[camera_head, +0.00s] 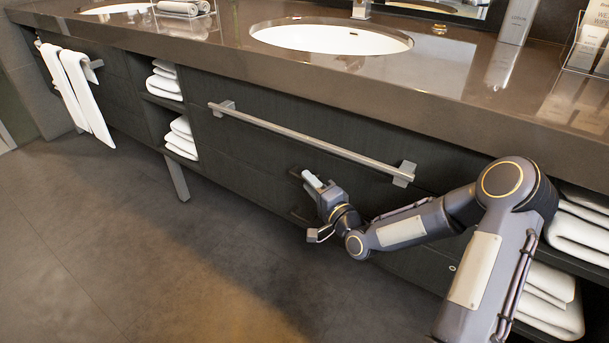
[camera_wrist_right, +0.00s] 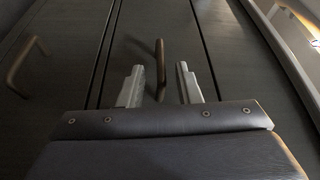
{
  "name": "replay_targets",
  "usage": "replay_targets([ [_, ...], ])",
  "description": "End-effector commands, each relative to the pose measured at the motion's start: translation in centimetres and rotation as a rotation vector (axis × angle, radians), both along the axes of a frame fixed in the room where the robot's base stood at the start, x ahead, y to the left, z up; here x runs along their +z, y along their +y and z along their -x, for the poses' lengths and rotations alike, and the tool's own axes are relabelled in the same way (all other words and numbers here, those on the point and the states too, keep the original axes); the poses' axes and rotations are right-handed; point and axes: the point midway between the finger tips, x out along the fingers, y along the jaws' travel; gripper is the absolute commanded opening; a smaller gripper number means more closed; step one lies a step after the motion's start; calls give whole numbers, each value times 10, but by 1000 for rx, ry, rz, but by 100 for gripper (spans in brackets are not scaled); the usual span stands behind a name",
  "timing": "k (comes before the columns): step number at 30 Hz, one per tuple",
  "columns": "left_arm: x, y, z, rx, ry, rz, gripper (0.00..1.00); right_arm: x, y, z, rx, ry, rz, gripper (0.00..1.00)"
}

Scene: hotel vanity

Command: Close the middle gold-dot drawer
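My right gripper (camera_head: 313,181) is at the dark vanity front, below the long metal bar. In the right wrist view its two fingers (camera_wrist_right: 160,90) are open and apart. A bronze drawer handle (camera_wrist_right: 160,62) shows in the gap between them, just ahead of the fingertips; I cannot tell if they touch it. It sits on a dark drawer front (camera_wrist_right: 140,30) bordered by seams. A second bronze handle (camera_wrist_right: 24,62) is on the neighbouring front at the left. No gold dot is discernible, and how far any drawer stands out is unclear. My left gripper is not in view.
The metal towel bar (camera_head: 300,138) runs along the vanity front above my right gripper. The stone countertop (camera_head: 225,55) overhangs it, with a sink (camera_head: 330,38). Folded towels (camera_head: 548,300) fill open shelves at the right. The floor (camera_head: 130,240) at left is clear.

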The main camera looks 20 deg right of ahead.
Motion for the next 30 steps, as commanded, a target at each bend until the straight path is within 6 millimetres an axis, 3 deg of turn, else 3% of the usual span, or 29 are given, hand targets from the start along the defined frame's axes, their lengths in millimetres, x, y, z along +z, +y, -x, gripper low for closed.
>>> replay_targets([
  [3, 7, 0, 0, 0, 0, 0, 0, 1, -7, 20, -2, 1, 0, 31],
  [9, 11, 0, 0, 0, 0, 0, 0, -2, -12, 38, -3, 1, 0, 31],
  [25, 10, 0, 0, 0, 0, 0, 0, -2, -11, 40, 1, 5, 13, 31],
  [30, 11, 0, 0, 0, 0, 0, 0, 5, -6, 47, 26, 98, 225, 31],
])
